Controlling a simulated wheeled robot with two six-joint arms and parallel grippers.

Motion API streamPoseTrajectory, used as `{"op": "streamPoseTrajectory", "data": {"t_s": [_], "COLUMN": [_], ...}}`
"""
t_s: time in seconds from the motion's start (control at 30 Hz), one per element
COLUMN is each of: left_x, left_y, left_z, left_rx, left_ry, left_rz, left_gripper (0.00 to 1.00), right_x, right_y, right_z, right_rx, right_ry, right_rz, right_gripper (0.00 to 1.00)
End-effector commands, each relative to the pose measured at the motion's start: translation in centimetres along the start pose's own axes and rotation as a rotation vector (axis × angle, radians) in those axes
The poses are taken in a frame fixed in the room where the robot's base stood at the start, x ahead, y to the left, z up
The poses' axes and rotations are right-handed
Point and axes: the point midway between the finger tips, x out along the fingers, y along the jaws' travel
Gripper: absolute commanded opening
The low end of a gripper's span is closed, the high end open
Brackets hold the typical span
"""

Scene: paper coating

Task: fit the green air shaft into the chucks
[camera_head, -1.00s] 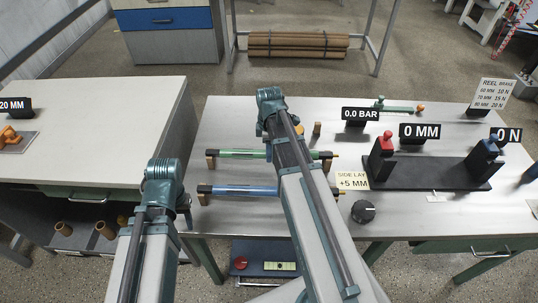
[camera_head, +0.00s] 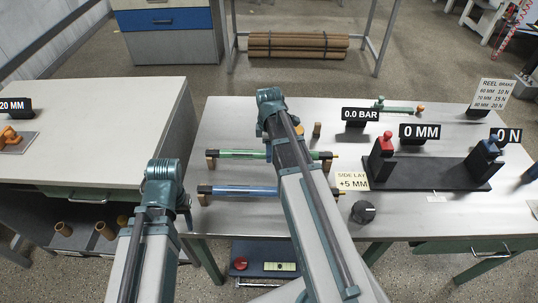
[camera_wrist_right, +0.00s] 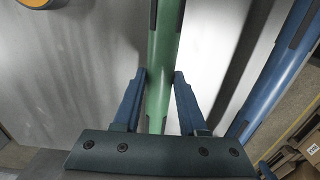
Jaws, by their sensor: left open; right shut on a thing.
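A blue shaft (camera_head: 235,190) lies parallel in front of the green one, and also shows in the right wrist view (camera_wrist_right: 275,80). A black knob (camera_head: 363,212) and a "+5 MM" card (camera_head: 352,180) sit right of the shafts.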

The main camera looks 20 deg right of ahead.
Motion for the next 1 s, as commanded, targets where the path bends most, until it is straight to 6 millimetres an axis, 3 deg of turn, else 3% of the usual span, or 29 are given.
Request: {"op": "streamPoseTrajectory", "data": {"t_s": [0.67, 1.0], "left_x": [-0.1, -2.6], "left_y": [0.0, -0.2], "left_z": [0.0, 0.2], "left_rx": [0.0, 0.0], "left_ry": [0.0, 0.0], "left_rz": [0.0, 0.0], "left_gripper": [0.5, 0.5], "right_x": [-0.2, -2.6], "right_y": [0.0, 0.0], "right_z": [0.0, 0.0], "right_rx": [-0.001, 0.0], "right_ry": [0.0, 0.0], "right_rz": [0.0, 0.0], "right_gripper": [0.0, 0.0]}}
